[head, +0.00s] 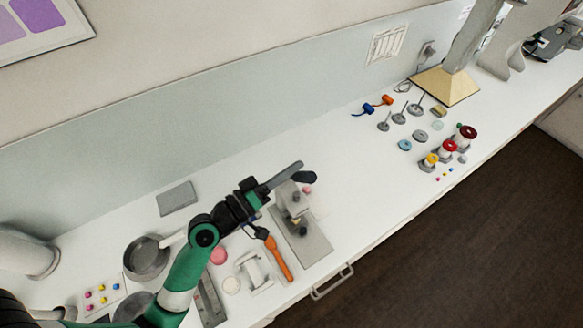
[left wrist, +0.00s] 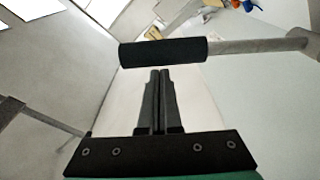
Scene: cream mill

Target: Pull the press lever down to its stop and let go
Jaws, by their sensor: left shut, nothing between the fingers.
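The press (head: 301,236) stands on the bench in the head view, with a grey base plate and an upright column. Its lever has a black grip (head: 304,178), which shows large in the left wrist view (left wrist: 163,51) on a grey rod running right to a pivot. My left gripper (head: 298,166) is shut and empty beside the grip in the head view. In the left wrist view its fingertips (left wrist: 160,72) point at the grip, just below it in the picture. I cannot tell whether they touch. My arm hides part of the press. My right gripper is not in view.
An orange-handled tool (head: 278,258) lies left of the press. Weights, discs and colored knobs (head: 449,147) stand to the right. The bench between press and discs is mostly clear.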

